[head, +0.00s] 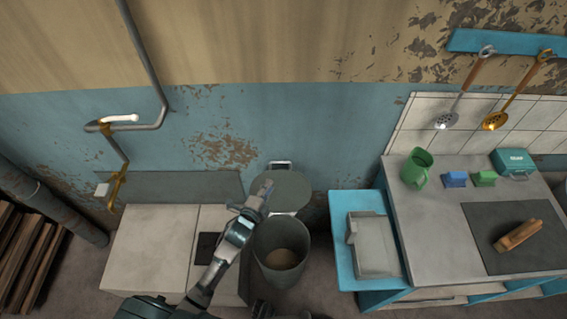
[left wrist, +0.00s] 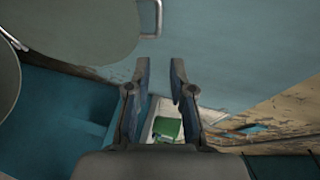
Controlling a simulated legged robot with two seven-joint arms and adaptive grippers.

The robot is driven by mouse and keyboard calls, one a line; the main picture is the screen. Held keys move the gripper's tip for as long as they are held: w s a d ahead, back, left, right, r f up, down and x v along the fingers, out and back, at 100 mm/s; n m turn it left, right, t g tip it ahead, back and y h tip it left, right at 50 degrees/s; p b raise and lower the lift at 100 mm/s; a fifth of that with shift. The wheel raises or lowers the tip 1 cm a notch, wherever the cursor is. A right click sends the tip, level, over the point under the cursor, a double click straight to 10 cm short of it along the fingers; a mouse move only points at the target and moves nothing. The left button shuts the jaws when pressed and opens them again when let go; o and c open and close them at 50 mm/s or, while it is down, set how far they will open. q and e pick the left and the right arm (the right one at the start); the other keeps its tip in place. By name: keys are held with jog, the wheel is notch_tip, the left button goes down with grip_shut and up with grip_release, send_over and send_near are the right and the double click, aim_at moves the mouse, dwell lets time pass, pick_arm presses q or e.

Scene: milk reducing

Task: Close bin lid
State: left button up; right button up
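The grey bin (head: 282,272) stands on the floor with its mouth open. Its round grey lid (head: 287,190) is raised behind the mouth, against the wall side, with a light handle (head: 280,164) at its far edge. My left gripper (head: 266,187) is over the left part of the lid and hides some of it. In the left wrist view, the left gripper (left wrist: 160,65) has its fingers apart with nothing between them. The lid (left wrist: 80,25) fills the upper left there, with its handle (left wrist: 158,18) beyond the fingertips. Contact with the lid cannot be told. My right gripper is not seen.
A pale cabinet (head: 150,245) stands left of the bin. A blue side shelf with a grey tray (head: 375,245) and a counter (head: 435,235) with a green jug (head: 415,168) stand to the right. The blue wall (head: 330,130) is close behind the lid.

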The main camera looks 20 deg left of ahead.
pick_arm(q)
jog(key=a+x, duration=0.1)
jog(key=x, duration=0.3)
jog(key=b+x, duration=0.1)
jog(key=x, duration=0.3)
jog(key=a+f+b+x, duration=0.1)
jog(key=x, duration=0.2)
jog(key=shift+w+a, duration=0.35)
jog(key=shift+w, duration=0.1)
jog(key=shift+w+d, duration=0.95)
jog(key=shift+w, duration=0.1)
jog(key=shift+d, duration=0.35)
jog(key=shift+a+f, duration=0.1)
jog(key=shift+a, duration=0.65)
grip_shut()
jog(key=shift+a, duration=0.15)
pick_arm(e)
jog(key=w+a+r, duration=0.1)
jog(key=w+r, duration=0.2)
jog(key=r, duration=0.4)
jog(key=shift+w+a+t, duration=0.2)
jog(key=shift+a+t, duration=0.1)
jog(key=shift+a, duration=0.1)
